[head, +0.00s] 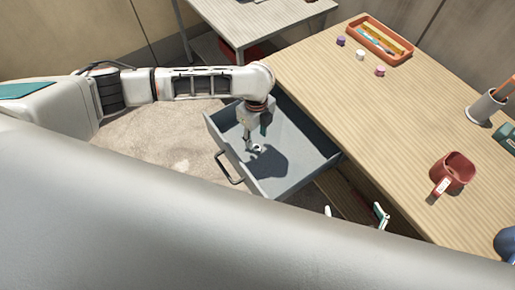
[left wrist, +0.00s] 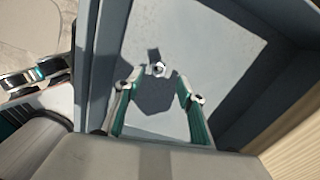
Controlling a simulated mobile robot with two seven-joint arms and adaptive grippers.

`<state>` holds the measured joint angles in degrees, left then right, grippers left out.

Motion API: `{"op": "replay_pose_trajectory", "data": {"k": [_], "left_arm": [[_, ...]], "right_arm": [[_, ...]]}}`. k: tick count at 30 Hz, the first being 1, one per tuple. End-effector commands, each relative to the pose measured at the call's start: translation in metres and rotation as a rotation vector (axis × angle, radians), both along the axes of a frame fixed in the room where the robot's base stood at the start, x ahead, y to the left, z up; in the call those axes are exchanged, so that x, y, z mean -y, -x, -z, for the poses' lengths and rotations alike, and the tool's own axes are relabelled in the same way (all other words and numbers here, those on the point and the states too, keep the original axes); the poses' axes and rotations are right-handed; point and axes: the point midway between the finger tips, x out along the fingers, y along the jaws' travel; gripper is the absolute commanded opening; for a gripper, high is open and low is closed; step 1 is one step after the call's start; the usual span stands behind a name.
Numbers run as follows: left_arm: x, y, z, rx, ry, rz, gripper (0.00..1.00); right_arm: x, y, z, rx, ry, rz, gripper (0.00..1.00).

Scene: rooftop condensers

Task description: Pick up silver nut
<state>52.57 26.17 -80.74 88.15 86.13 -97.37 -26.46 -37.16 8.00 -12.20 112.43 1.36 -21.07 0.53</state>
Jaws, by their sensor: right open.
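The silver nut (left wrist: 159,69) lies on the floor of an open grey drawer (head: 300,150); it shows as a small bright ring in the left wrist view. In the head view the nut (head: 258,148) is just beside my left fingertips. My left gripper (head: 256,137) points down into the drawer. In the left wrist view its two fingers (left wrist: 161,92) are spread apart with nothing between them, and the nut appears just beyond the tips. My right gripper (head: 355,213) is open and empty at the lower middle, partly hidden by my own body.
The drawer's walls and its front with a handle (head: 229,170) surround my left gripper. A wooden desk (head: 370,110) is to the right, with a red mug (head: 455,172), a pencil cup (head: 486,106) and an orange tray (head: 381,28). A grey table (head: 255,22) stands behind.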

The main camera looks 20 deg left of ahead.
Motion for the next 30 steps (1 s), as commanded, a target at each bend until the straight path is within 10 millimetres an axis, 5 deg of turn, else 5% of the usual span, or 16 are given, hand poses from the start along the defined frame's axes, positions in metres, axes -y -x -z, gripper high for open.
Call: {"op": "replay_pose_trajectory", "data": {"k": [14,22,27,30], "left_arm": [[-0.005,0.002,0.055,-0.001,0.003,-0.001,0.39],[-0.005,0.000,0.057,0.001,0.003,0.000,0.39],[-0.005,0.000,0.057,0.001,0.003,0.000,0.00],[-0.005,0.000,0.057,0.002,0.003,0.000,0.00]], "right_arm": [[0.000,0.003,0.019,-0.009,0.000,0.001,0.94],[0.000,0.003,0.019,-0.009,-0.001,0.000,0.94],[0.000,0.003,0.019,-0.009,-0.001,0.000,0.94],[0.000,0.003,0.019,-0.009,-0.001,0.000,0.94]]}}
